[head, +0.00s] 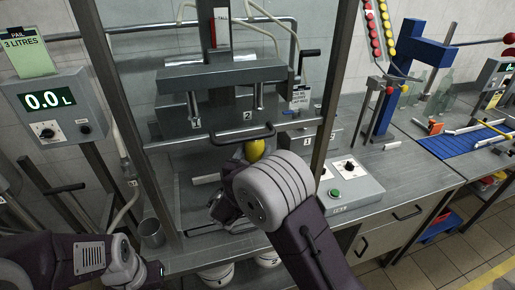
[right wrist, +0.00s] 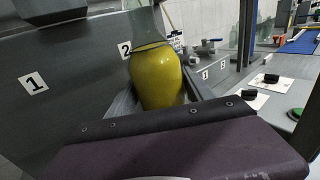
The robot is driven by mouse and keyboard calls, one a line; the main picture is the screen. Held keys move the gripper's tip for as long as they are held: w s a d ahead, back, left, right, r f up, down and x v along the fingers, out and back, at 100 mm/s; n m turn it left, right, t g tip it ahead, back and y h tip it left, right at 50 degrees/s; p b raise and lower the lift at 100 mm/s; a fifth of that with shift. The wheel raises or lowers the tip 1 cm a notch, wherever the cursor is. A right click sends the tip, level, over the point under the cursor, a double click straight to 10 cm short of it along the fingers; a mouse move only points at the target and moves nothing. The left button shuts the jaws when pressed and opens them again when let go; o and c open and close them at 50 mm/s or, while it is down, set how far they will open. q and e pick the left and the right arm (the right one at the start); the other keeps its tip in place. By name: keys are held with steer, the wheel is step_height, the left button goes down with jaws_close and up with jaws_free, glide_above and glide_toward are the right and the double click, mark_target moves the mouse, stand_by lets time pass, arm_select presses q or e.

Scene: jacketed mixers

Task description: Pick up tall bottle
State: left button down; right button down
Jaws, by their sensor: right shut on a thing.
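The tall bottle (head: 255,150) holds yellow liquid. In the head view only a small yellow part shows above my right wrist, which hides the rest. In the right wrist view the bottle (right wrist: 158,80) stands roughly upright with a clear upper part, close beside the grey panel marked 1 and 2. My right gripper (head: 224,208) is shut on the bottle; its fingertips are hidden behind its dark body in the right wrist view. My left arm shows at the bottom left of the head view, but its gripper is out of view.
A steel frame with a crossbar and handle (head: 243,136) stands over the bottle. A control box (head: 340,188) with a green button sits to the right on the bench. A metal cup (head: 151,234) is at the left front. A litre display (head: 48,102) reads 0.0.

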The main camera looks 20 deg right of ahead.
steer(key=v, duration=1.5)
steer(key=shift+b, duration=0.45)
steer(key=shift+d+r, duration=0.1)
